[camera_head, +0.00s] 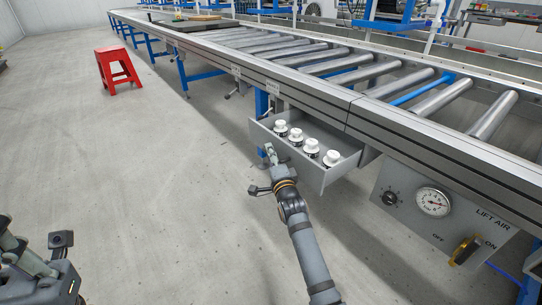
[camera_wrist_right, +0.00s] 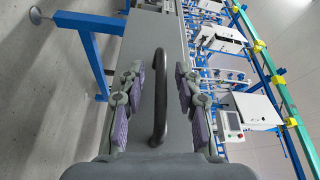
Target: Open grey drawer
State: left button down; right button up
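The grey drawer (camera_head: 312,176) is pulled out from under the roller conveyor, and several white-capped containers (camera_head: 311,147) stand inside it. My right gripper (camera_head: 268,152) is at the drawer's front face. In the right wrist view, the dark curved handle (camera_wrist_right: 161,95) lies between the two separated fingers of my right gripper (camera_wrist_right: 158,103). There is a gap on each side of the handle, so the fingers are around it without closing on it. My left gripper (camera_head: 28,260) is at the lower left, partly cut off, away from the drawer; its fingers are unclear.
The roller conveyor (camera_head: 345,100) runs above the drawer. A red stool (camera_head: 117,70) stands far left. The floor (camera_head: 150,180) left of the drawer is clear.

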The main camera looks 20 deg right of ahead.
jog(key=shift+s, duration=0.45)
jog(key=s, duration=0.6)
jog(key=shift+s+a+f, duration=0.15)
jog(key=shift+s+f, duration=0.1)
jog(key=shift+s, duration=0.05)
